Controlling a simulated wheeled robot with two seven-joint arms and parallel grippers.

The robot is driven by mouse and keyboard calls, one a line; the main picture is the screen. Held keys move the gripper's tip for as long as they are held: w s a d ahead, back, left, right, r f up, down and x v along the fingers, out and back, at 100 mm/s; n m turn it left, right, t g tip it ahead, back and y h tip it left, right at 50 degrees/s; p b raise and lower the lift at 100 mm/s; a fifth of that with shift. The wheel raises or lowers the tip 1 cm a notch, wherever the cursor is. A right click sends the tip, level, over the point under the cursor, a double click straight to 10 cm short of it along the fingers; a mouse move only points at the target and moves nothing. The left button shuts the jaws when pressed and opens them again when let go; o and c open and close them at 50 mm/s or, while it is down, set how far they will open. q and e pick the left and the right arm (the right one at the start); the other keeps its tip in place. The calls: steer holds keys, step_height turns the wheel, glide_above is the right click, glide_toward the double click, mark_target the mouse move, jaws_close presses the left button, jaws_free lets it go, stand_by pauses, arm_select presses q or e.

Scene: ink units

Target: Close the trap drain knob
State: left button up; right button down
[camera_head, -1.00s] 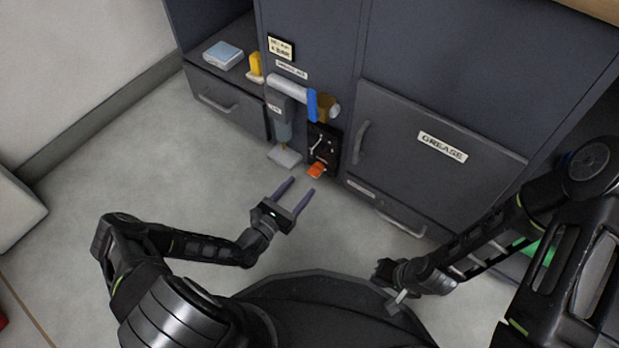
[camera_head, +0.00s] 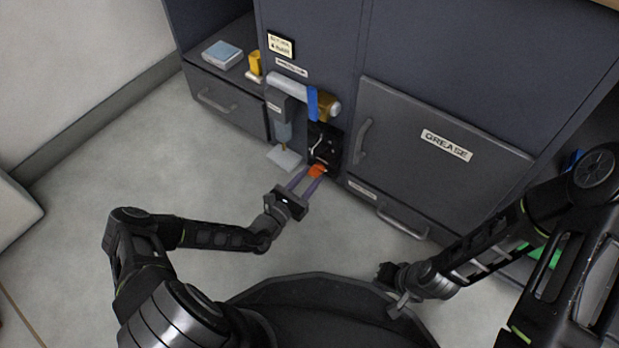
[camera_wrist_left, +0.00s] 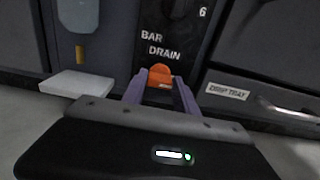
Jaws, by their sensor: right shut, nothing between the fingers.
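The orange trap drain knob (camera_head: 317,170) sits low on a black panel (camera_head: 325,143) on the cabinet front. In the left wrist view the knob (camera_wrist_left: 160,76) is below the words "BAR DRAIN". My left gripper (camera_head: 309,178) reaches up to it with purple fingers apart. In the left wrist view the fingertips (camera_wrist_left: 159,84) are on either side of the knob's lower part; I cannot tell if they touch it. My right gripper (camera_head: 391,281) is shut and empty, low near my base, away from the cabinet.
A white block (camera_head: 285,158) lies under a dispenser left of the panel. The "GREASE" drawer (camera_head: 430,160) and a "DRIP TRAY" label (camera_wrist_left: 227,91) are to the right. A grey-white roll (camera_head: 290,87) sticks out above. The floor left of my left gripper is clear.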

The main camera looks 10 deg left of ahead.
arm_select(q)
jaws_close()
steer(key=shift+n, duration=0.4)
steer(key=n+p, duration=0.1)
steer(key=n, duration=0.1)
steer(key=shift+n, duration=0.3)
steer(key=n, duration=0.3)
steer(key=shift+a+n+p, duration=0.1)
steer(key=shift+n+p, duration=0.2)
steer(key=n, duration=0.5)
steer(key=shift+f, duration=0.1)
steer(key=n+b, duration=0.1)
steer(key=n, duration=0.5)
steer(key=shift+f, duration=0.1)
steer(key=o, duration=0.5)
jaws_free()
